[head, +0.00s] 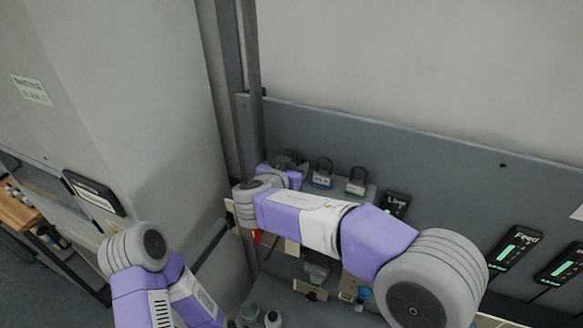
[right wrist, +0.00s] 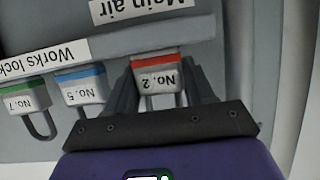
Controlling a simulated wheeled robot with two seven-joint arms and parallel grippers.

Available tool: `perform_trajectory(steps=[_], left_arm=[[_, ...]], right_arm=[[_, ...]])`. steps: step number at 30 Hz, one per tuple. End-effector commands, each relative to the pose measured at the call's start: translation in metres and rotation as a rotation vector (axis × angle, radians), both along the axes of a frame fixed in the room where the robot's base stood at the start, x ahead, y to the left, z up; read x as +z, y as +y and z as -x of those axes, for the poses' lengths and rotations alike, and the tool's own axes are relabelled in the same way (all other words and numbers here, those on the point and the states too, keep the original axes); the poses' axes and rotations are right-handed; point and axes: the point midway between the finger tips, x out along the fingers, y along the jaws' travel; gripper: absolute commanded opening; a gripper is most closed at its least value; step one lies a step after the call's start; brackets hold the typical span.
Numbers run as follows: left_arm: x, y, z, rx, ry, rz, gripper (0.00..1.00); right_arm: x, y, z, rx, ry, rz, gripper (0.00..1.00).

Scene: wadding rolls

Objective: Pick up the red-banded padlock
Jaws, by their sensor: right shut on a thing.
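The red-banded padlock (right wrist: 157,80), marked No. 2, shows upside down in the right wrist view. My right gripper (right wrist: 160,92) is shut on it, with one finger along each side of its body. In the head view my right gripper (head: 291,160) is at the left end of the row of padlocks, and the red-banded padlock cannot be made out there. Whether the padlock is clear of its support cannot be told. My left arm shows at the lower left, but its gripper is out of frame.
A blue-banded padlock (head: 322,174) and a green-banded padlock (head: 356,182) stand right of the gripper. They show as No. 5 (right wrist: 80,90) and No. 7 (right wrist: 27,97) in the wrist view. The grey panel (head: 430,150) is behind; lit devices (head: 514,247) hang at right.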

Motion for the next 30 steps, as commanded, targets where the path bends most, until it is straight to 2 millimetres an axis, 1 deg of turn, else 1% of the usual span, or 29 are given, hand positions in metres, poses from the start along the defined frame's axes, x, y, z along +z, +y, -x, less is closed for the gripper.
perform_trajectory(steps=[7, 10, 13, 18, 22, 25, 30], left_arm=[[0.000, 0.000, 0.000, 0.000, 0.000, 0.000, 0.43], [-0.001, 0.000, 0.000, 0.000, 0.000, 0.000, 0.43], [-0.004, 0.000, 0.000, 0.000, 0.000, 0.000, 0.43], [-0.007, 0.000, 0.000, 0.000, 0.000, 0.000, 0.43], [-0.007, 0.000, 0.000, 0.000, 0.000, 0.000, 0.43], [-0.007, 0.000, 0.000, 0.000, 0.000, 0.000, 0.43], [-0.007, 0.000, 0.000, 0.000, 0.000, 0.000, 0.43]], right_arm=[[0.002, 0.000, 0.000, 0.001, -0.002, -0.001, 0.18], [0.009, 0.000, 0.000, 0.000, -0.004, -0.002, 0.18], [0.025, 0.001, 0.000, 0.000, -0.006, -0.006, 0.18], [0.061, 0.000, 0.000, -0.002, -0.006, -0.005, 0.18], [0.084, 0.000, 0.000, 0.000, -0.005, -0.004, 0.18], [0.095, 0.000, 0.000, 0.000, -0.003, -0.002, 0.18], [0.101, 0.000, 0.000, 0.001, -0.002, 0.000, 0.18]])
